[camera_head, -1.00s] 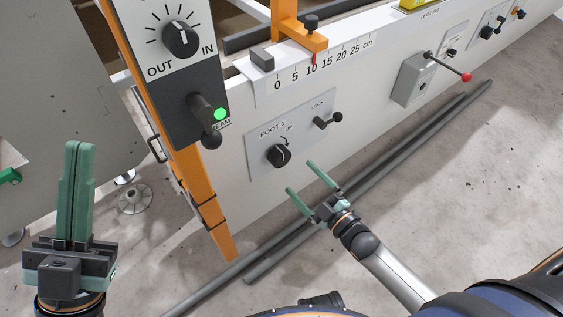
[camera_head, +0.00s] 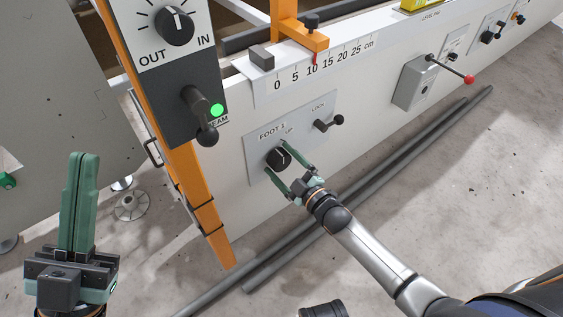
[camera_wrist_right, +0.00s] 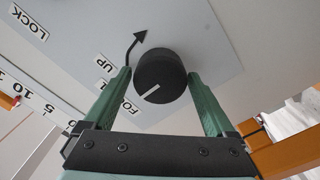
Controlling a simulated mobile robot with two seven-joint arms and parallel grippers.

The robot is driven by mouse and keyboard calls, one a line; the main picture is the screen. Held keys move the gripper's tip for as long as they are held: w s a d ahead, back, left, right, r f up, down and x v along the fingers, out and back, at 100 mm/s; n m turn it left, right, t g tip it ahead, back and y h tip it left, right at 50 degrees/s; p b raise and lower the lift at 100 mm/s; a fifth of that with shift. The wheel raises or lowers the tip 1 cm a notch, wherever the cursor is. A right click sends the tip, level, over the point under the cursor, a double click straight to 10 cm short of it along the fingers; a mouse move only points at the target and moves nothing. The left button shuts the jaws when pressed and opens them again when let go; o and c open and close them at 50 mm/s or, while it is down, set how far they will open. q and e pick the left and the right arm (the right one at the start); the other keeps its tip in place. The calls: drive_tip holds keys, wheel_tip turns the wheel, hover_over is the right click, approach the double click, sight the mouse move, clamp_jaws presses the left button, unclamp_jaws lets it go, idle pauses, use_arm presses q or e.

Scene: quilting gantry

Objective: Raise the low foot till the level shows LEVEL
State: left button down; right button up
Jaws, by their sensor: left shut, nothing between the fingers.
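The black FOOT 1 knob (camera_head: 278,159) sits on a grey plate with an UP arrow and a LOCK lever (camera_head: 329,123). In the right wrist view the knob (camera_wrist_right: 162,76) shows a white pointer mark directed toward the lower left. My right gripper (camera_head: 275,157) has its fingers apart, one on each side of the knob; whether they touch it I cannot tell. It also shows in the right wrist view (camera_wrist_right: 156,76). My left gripper (camera_head: 83,156) is shut and empty at the far left, pointing up. A yellow object (camera_head: 422,5) is cut off at the top edge; no level reading is visible.
An orange post (camera_head: 205,215) with a BEAM lever (camera_head: 204,108) and IN/OUT dial (camera_head: 175,25) stands left of the knob. A grey box with a red-tipped lever (camera_head: 415,82) is right. Grey tubes (camera_head: 370,180) lie on the floor below the panel.

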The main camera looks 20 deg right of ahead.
drive_tip(key=c, duration=1.1)
